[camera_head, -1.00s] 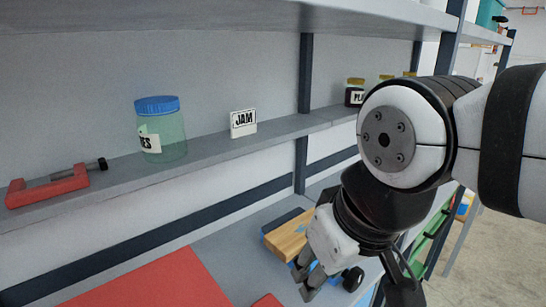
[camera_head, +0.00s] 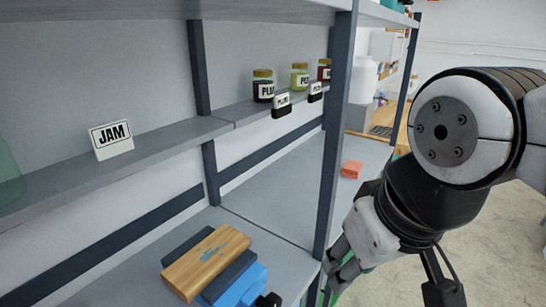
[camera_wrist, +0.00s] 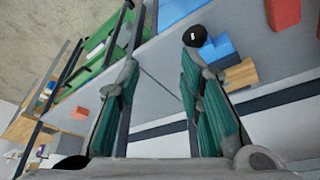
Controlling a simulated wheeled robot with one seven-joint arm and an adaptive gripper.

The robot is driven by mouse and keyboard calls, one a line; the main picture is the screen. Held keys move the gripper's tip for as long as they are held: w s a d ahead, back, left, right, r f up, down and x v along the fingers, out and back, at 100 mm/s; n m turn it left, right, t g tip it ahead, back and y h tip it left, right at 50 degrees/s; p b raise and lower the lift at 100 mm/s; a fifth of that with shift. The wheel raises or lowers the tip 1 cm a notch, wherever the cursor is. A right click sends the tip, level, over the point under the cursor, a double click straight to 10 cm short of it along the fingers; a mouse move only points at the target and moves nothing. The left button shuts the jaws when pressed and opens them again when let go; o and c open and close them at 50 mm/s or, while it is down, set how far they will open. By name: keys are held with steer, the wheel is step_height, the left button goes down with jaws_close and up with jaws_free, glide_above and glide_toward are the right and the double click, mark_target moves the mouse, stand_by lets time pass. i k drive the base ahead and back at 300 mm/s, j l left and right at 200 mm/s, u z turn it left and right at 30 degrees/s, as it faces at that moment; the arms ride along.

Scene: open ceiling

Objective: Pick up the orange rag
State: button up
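A small folded orange piece (camera_head: 351,169), which looks like the orange rag, lies on the lower shelf beyond the dark upright post in the head view. An orange patch (camera_wrist: 80,113) at the left of the wrist view appears to be the same thing. My gripper (camera_head: 333,275) is in front of the shelf post, nearer to me than the orange piece and apart from it. In the wrist view my gripper (camera_wrist: 158,75) has its two green-padded fingers spread with nothing between them.
A wooden-topped block (camera_head: 207,262) and a blue object (camera_head: 240,284) lie on the near lower shelf. A dark upright post (camera_head: 334,135) stands beside my gripper. Jars (camera_head: 263,86) and a JAM sign (camera_head: 111,139) are on the upper shelf. The lower shelf around the orange piece is mostly clear.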

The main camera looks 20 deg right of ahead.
mark_target(353, 169)
steer(key=j+z, duration=0.15)
steer(key=z, duration=0.25)
steer(key=k+j+z, duration=0.1)
steer(key=z, duration=3.2)
steer(key=i+u, duration=0.1)
steer(key=u, duration=0.4)
steer(key=j+u, duration=0.1)
steer(key=u, duration=2.3)
steer(key=i+l+u, duration=0.2)
steer(key=i+l, duration=0.45)
steer(key=i+l+u, duration=0.2)
steer(key=i+l, duration=0.35)
steer(key=l, duration=0.15)
